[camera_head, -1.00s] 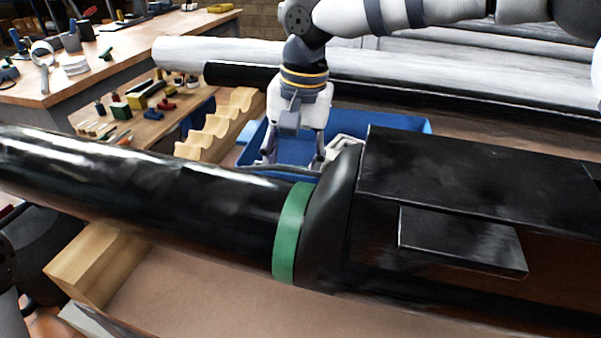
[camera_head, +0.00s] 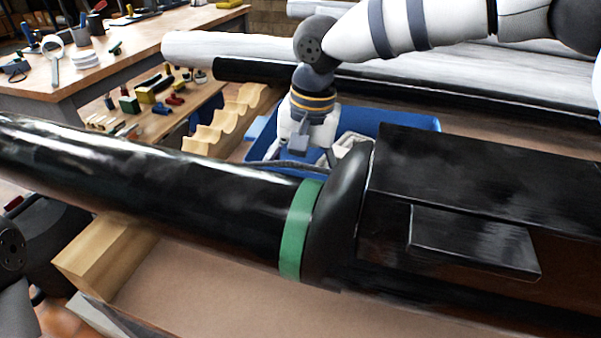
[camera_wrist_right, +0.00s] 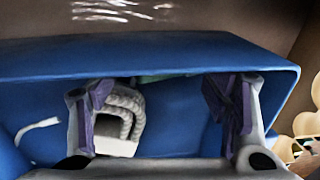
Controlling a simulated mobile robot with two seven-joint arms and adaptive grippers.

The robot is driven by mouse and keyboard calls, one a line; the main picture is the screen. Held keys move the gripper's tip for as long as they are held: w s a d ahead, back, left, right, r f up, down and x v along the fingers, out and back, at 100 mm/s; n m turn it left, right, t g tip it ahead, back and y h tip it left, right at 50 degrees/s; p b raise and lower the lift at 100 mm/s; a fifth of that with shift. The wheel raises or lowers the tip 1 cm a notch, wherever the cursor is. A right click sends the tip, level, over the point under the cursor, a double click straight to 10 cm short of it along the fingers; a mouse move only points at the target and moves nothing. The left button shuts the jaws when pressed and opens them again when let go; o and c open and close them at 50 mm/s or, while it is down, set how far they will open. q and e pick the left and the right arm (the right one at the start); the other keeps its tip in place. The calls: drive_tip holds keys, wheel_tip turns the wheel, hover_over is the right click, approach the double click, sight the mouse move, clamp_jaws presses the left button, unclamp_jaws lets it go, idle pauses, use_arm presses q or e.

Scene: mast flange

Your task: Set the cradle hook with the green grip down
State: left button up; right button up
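The cradle hook is not clearly visible in either view. A small green strip (camera_wrist_right: 155,77) shows between my right fingers in the right wrist view, but I cannot tell whether it is the hook's grip. My right gripper (camera_wrist_right: 163,98) is open, its fingers wide apart with nothing clearly held. In the head view the right gripper (camera_head: 305,158) reaches down at the blue bin (camera_head: 410,124), behind the black mast, which hides its fingertips. The bin also fills much of the right wrist view (camera_wrist_right: 185,65). My left gripper is not in view.
The black mast (camera_head: 150,185) with a green band (camera_head: 296,232) lies across the front. A coiled rope (camera_wrist_right: 125,108) is in the bin. A scalloped wooden cradle (camera_head: 225,122) stands left of the bin. A workbench (camera_head: 130,55) with tools is at the back left.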

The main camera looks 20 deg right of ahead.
drive_tip(key=shift+r, duration=0.1)
wheel_tip(320, 180, up, 13)
drive_tip(key=d, duration=0.1)
drive_tip(key=shift+s+d, duration=0.15)
drive_tip(key=shift+s, duration=0.2)
